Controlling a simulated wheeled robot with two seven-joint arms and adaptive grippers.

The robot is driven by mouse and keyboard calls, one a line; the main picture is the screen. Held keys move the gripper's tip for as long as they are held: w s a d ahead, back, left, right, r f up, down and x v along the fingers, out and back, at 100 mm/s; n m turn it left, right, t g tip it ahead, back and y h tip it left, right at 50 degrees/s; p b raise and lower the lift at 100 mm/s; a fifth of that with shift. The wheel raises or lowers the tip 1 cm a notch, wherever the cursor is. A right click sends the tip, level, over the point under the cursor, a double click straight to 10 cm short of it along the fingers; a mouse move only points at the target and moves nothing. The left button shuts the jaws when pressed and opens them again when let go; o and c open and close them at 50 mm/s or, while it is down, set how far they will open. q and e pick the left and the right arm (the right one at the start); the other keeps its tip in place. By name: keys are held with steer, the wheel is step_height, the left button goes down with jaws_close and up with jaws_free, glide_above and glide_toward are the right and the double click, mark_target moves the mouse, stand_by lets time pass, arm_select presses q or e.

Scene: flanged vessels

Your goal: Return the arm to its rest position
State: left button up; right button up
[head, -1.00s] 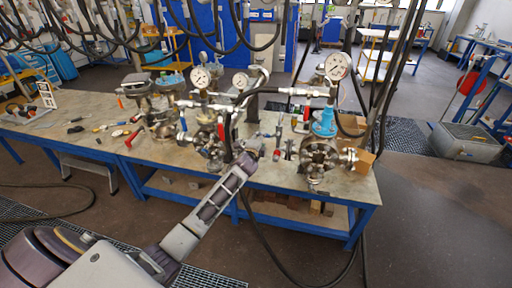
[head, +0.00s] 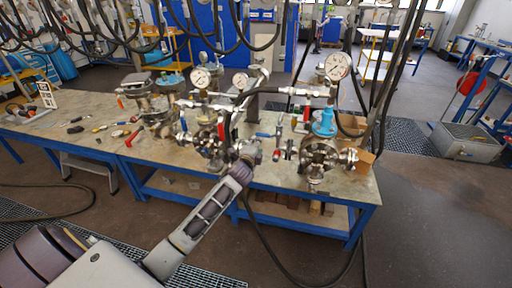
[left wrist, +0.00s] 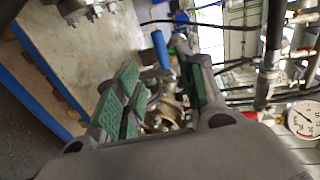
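My left arm (head: 205,220) comes in from the bottom left of the head view and reaches up to the front edge of the workbench. Its left gripper (head: 247,148) is over the bench edge, in front of the middle flanged vessel and left of the right vessel (head: 319,155). The fingers are small and partly hidden there. In the left wrist view, the two green-padded fingers (left wrist: 162,95) stand apart. Metal vessel parts (left wrist: 168,108) and a blue handle (left wrist: 161,49) show beyond the gap, with nothing clearly held. My right gripper is in no view.
The blue-framed workbench (head: 360,195) carries flanged vessels, pressure gauges (head: 337,67), hoses and loose hand tools (head: 105,128). Black hoses (head: 390,80) hang from above close to the vessels. The floor (head: 430,220) right of the bench is clear. A metal box (head: 465,142) stands farther right.

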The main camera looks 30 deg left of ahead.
arm_select(q)
steer(key=shift+n, duration=0.3)
step_height(320, 180, down, 21)
steer(key=a+n+g+h, duration=0.1)
steer(key=n+g+h, duration=0.1)
steer(key=n, duration=0.6)
steer(key=s+f+n+g, duration=0.2)
steer(key=s+f, duration=0.5)
steer(key=f, duration=0.5)
steer(key=s+f+n+g, duration=0.1)
steer(key=s+f+g, duration=0.1)
steer(key=s+f, duration=0.75)
steer(key=s+d+f+n+g, duration=0.1)
steer(key=s+f+g, duration=0.1)
steer(key=s+f, duration=0.75)
steer(key=s+d+f+g, duration=0.2)
steer(key=s+f+g, duration=0.1)
steer(key=s+f, duration=0.6)
steer(key=s+d+f+g, duration=0.1)
steer(key=s+d, duration=0.1)
steer(key=s, duration=0.7)
steer(key=s+d+f+g+h, duration=0.1)
steer(key=s+d+f, duration=0.1)
steer(key=s, duration=0.7)
steer(key=s+d+f+g, duration=0.1)
steer(key=s+d+f, duration=0.1)
steer(key=s, duration=0.7)
steer(key=shift+d+h, duration=0.3)
steer(key=shift+d, duration=0.5)
